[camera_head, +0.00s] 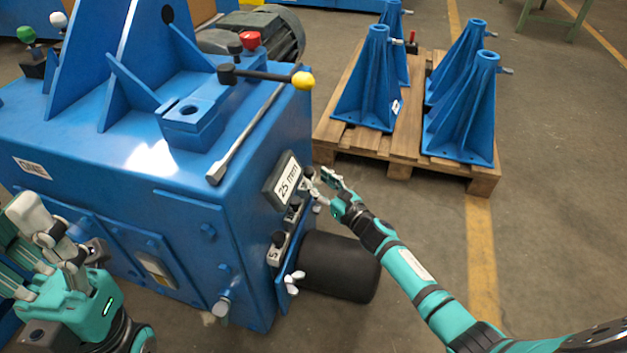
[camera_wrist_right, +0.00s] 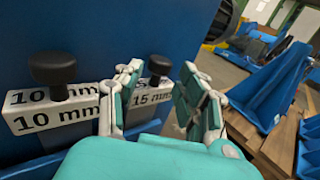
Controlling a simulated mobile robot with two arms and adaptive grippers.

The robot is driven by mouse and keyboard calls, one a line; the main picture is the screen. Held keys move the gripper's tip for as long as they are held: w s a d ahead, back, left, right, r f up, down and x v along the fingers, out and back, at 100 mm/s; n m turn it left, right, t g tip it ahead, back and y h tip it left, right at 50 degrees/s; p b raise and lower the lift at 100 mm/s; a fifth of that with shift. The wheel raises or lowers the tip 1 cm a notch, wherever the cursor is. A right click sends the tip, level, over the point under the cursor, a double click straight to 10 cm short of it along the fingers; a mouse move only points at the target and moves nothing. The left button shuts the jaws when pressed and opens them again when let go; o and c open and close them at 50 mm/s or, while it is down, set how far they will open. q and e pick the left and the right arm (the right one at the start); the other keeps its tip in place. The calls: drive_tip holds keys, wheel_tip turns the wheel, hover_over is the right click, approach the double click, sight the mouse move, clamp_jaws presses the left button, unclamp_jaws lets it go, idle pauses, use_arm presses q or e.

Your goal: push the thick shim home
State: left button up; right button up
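The 15 mm shim (camera_wrist_right: 152,98), a pale plate with a black knob (camera_wrist_right: 158,66), sits against the blue machine. My right gripper (camera_wrist_right: 160,92) is open, with one finger on each side of this shim in the wrist view. The knob shows between the fingertips, farther off; I cannot tell whether they touch it. In the head view the right gripper (camera_head: 322,178) is at the machine's right side beside the 25 mm plate (camera_head: 288,181). My left gripper (camera_head: 42,232) is at the lower left, in front of the machine; its finger gap is unclear.
A 10 mm shim (camera_wrist_right: 62,108) with a black knob stands left of the 15 mm one. A black cylinder (camera_head: 338,267) sticks out below the shims. A long-handled wrench (camera_head: 245,135) lies on the machine. A pallet (camera_head: 404,152) with blue brackets stands behind; floor at right is clear.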

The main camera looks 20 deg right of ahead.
drive_tip(key=shift+x, duration=1.4)
drive_tip(key=shift+c, duration=0.5)
clamp_jaws()
